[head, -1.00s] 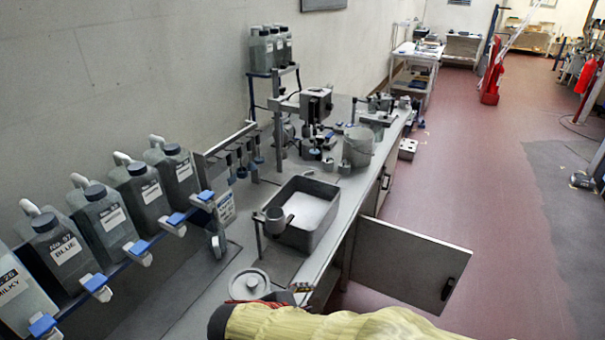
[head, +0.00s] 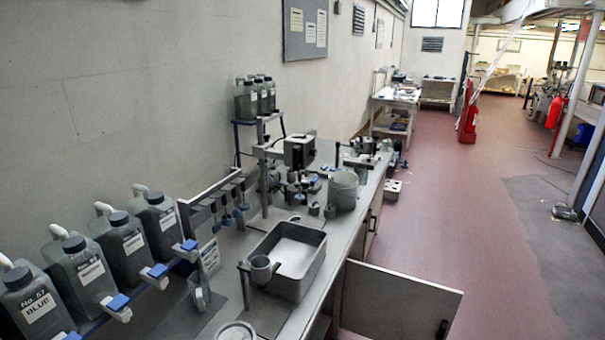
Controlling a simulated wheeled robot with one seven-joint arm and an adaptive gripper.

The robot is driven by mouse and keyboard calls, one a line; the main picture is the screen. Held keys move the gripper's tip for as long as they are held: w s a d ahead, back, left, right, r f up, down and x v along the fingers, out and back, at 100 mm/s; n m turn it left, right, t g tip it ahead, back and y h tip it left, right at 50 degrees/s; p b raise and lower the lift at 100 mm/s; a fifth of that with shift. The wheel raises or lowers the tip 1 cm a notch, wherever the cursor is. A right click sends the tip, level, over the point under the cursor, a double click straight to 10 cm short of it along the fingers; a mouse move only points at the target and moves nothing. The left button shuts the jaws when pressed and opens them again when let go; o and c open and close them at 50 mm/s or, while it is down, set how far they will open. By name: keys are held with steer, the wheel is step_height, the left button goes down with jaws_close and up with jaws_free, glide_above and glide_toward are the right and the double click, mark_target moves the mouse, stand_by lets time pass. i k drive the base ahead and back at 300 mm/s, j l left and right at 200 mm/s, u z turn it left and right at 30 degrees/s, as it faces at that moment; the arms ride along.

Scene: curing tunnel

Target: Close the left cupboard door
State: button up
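A grey cupboard door (head: 392,303) stands wide open. It sticks out from the front of the workbench (head: 345,245) over the red floor, with a dark handle (head: 441,329) near its free edge. Its lower part is cut off by the bottom of the picture. The dark cupboard opening beside it shows only as a narrow strip. Another cupboard front (head: 372,222) lies farther along the bench and looks about flush. My gripper is not in view.
The bench carries a grey tray (head: 318,270), a bucket (head: 343,190), clamps and a row of labelled bottles (head: 125,240) on the left. Red floor (head: 460,210) right of the bench is clear. A red extinguisher (head: 556,112) stands far right.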

mark_target(377, 304)
steer(key=i+l+z, duration=0.4)
steer(key=i+l, duration=0.45)
steer(key=i, duration=0.15)
